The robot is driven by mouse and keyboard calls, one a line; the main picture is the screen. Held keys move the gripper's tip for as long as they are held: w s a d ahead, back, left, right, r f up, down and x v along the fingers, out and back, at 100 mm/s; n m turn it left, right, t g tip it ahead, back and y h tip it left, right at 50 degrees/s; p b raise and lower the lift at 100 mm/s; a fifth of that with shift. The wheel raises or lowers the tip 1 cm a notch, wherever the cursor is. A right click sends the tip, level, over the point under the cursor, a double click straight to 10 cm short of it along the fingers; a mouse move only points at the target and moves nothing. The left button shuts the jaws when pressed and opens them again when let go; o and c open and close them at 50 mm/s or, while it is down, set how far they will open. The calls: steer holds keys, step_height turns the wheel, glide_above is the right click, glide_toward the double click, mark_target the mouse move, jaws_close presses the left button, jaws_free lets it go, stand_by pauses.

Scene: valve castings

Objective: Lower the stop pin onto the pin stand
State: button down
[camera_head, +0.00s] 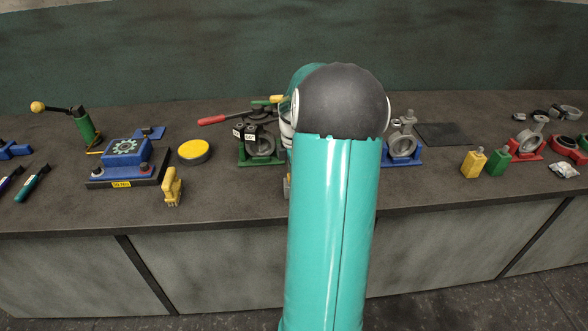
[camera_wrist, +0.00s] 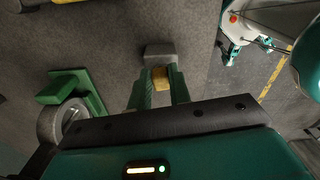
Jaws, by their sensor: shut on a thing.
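In the wrist view my gripper (camera_wrist: 160,82) shows two green fingers shut on a small yellow piece, which I take to be the stop pin (camera_wrist: 160,78). A grey block (camera_wrist: 160,52) shows just beyond the pin's far end. I cannot tell whether this block is part of the pin, touches it or is the pin stand. In the head view my own arm covers the middle of the bench and hides the gripper and the pin. I cannot make out the pin stand for certain in either view.
A green fixture with a grey ring (camera_wrist: 72,118) stands left of the fingers. On the bench (camera_head: 235,208) are a red-handled lever fixture (camera_head: 258,146), a blue fixture (camera_head: 402,150), yellow (camera_head: 473,163) and green (camera_head: 497,161) blocks and a yellow piece (camera_head: 172,186).

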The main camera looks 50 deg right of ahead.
steer(key=shift+f, duration=0.15)
steer(key=c, duration=1.2)
jaws_free()
step_height(320, 180, up, 14)
steer(key=shift+f, duration=0.15)
